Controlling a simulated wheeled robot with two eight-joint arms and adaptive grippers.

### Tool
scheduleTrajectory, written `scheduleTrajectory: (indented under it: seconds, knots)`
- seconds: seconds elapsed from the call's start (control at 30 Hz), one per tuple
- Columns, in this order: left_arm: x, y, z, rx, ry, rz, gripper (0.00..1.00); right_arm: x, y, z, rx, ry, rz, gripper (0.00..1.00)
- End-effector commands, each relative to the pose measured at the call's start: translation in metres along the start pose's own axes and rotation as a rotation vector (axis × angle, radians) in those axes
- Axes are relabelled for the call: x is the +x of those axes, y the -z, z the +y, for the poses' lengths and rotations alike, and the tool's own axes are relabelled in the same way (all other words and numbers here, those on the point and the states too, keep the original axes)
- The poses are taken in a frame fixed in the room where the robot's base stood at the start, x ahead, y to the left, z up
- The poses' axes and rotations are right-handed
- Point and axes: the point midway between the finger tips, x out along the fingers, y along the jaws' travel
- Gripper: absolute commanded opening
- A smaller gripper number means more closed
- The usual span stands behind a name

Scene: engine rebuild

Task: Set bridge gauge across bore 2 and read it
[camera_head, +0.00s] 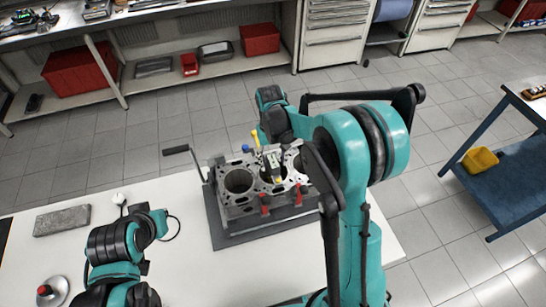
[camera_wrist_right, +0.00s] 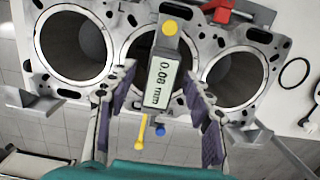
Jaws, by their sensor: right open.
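The grey engine block (camera_head: 226,208) stands on a dark plate on the white table, with a row of bores facing up. The bridge gauge (camera_wrist_right: 183,55) lies over the middle bore (camera_wrist_right: 140,45) in the right wrist view; its display reads 0.06 mm and a yellow round spot shows at one end. My right gripper (camera_wrist_right: 158,72) is open, its fingers on either side of the gauge; firm contact cannot be told. In the head view it (camera_head: 272,160) is over the block, partly hidden. My left arm (camera_head: 112,245) is at lower left; its gripper cannot be made out clearly.
Red clamps (camera_head: 265,203) stand at the block's near side, and a crank handle (camera_head: 176,150) sticks out left. Yellow (camera_wrist_right: 142,130) and blue (camera_wrist_right: 160,130) pieces show beside the gauge. A grey bar (camera_head: 62,220) lies at the table's left. A black ring (camera_wrist_right: 294,72) lies beside the block.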

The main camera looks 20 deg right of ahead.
Motion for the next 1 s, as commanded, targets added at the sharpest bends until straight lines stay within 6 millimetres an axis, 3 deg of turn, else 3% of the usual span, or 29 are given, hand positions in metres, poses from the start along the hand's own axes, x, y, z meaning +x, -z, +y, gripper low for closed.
scheduleTrajectory:
  seconds: [0.17, 0.4, 0.6, 0.8, 1.0]
  knots:
    - [0.000, 0.000, 0.000, 0.000, 0.000, 0.000, 0.00, -0.020, 0.000, 0.000, 0.000, 0.000, 0.000, 0.51]
    - [0.000, 0.000, 0.000, 0.000, 0.000, 0.000, 0.00, -0.073, 0.000, 0.000, 0.000, 0.000, 0.000, 0.51]
    - [0.000, 0.000, 0.000, 0.000, 0.000, 0.000, 0.00, -0.106, 0.000, 0.000, 0.000, 0.000, 0.000, 0.51]
    - [0.000, 0.000, 0.000, 0.000, 0.000, 0.000, 0.00, -0.119, 0.000, 0.000, 0.000, 0.000, 0.000, 0.51]
    - [0.000, 0.000, 0.000, 0.000, 0.000, 0.000, 0.00, -0.119, 0.000, 0.000, 0.000, 0.000, 0.000, 0.51]
